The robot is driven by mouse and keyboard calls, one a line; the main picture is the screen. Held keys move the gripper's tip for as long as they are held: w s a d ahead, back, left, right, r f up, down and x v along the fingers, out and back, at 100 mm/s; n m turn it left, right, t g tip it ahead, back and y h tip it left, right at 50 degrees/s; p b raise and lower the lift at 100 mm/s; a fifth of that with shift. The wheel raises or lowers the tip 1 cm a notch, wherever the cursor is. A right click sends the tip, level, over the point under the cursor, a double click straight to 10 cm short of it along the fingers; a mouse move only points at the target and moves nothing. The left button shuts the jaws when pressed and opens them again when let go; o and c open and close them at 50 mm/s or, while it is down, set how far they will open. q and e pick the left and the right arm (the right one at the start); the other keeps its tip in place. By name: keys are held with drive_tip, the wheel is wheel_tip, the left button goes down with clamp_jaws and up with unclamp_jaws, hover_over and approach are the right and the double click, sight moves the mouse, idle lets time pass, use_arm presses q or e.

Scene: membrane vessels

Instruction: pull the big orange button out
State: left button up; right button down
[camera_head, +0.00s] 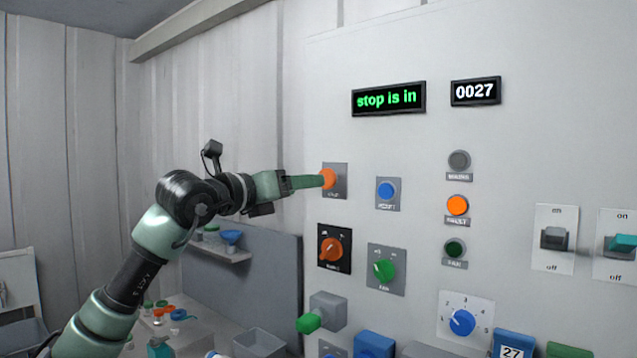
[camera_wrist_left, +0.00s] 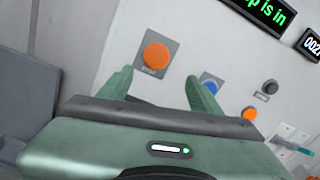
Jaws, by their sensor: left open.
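The big orange button (camera_head: 329,178) is on a grey plate on the upright white panel, at the panel's left. It also shows in the left wrist view (camera_wrist_left: 157,56), round and facing the camera. My left gripper (camera_head: 322,181) reaches in from the left with its fingertips close to the button. In the left wrist view the gripper (camera_wrist_left: 157,77) is open, with one finger on each side below the button in the picture. Nothing is between the fingers; I cannot tell whether a tip touches. The display (camera_head: 388,99) reads "stop is in".
A blue button (camera_head: 387,191) sits just right of the orange one. An orange knob (camera_head: 334,250) and a green knob (camera_head: 384,270) are below. Indicator lamps and switches are farther right. A shelf (camera_head: 222,252) and a low table with small parts stand left of the panel.

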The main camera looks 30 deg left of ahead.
sight(329, 179)
use_arm(q)
drive_tip(key=w+p, duration=0.4)
drive_tip(key=w, duration=0.4)
drive_tip(key=shift+s, duration=0.1)
clamp_jaws()
